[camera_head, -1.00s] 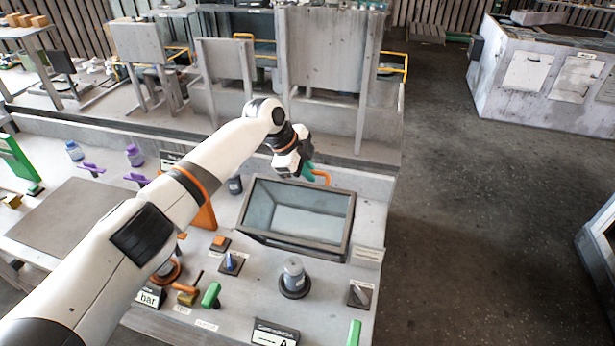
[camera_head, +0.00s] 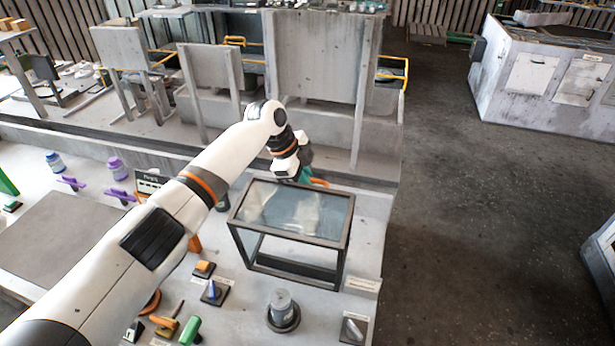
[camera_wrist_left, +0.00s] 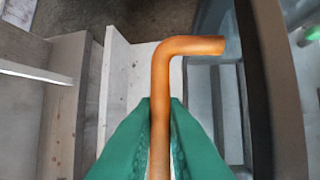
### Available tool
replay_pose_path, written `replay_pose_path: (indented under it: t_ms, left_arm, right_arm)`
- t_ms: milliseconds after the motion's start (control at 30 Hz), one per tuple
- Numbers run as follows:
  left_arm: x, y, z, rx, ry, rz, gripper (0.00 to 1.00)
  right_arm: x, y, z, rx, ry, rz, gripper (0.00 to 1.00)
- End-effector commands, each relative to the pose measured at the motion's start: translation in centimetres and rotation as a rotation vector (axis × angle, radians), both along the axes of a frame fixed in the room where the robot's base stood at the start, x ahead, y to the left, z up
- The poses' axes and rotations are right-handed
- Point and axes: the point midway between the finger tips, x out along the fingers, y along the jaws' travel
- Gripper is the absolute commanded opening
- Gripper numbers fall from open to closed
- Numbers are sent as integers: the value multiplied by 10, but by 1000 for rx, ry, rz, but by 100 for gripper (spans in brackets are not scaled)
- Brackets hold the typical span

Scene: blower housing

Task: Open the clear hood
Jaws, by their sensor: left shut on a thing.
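The clear hood (camera_head: 295,211) is a dark-framed box with see-through panels on the grey bench. Its top frame stands above a lower dark frame, and its front side is visible between them. An orange bent handle (camera_head: 318,183) shows at its far edge; it also shows in the left wrist view (camera_wrist_left: 188,47). My left gripper (camera_head: 304,174) is at the hood's far side. Its green fingers (camera_wrist_left: 159,125) are shut around the straight part of the handle. The handle's lower end is hidden between the fingers. My right gripper is not in view.
A grey bottle (camera_head: 282,308) in a round holder stands in front of the hood. An orange block (camera_head: 204,268), a blue switch (camera_head: 214,291) and a green knob (camera_head: 190,330) are nearby. Upright grey panels (camera_head: 320,55) stand behind. Open floor lies right.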

Motion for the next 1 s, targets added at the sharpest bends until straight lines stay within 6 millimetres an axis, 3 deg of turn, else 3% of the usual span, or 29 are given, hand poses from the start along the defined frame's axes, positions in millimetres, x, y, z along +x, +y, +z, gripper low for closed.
replay_pose_path:
  t_ms: [167,200,333,667,1000]
  left_arm:
    - [-1,1,-2,4,5,0,0]
    - [-1,1,-2,4,5,0,12]
    - [-1,1,-2,3,4,1,32]
    - [0,2,3,0,1,0,32]
    - [-3,30,60,0,-2,1,32]
  right_arm:
    - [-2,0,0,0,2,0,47]
    - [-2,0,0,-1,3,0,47]
    - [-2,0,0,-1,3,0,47]
    - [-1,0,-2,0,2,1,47]
    - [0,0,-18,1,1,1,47]
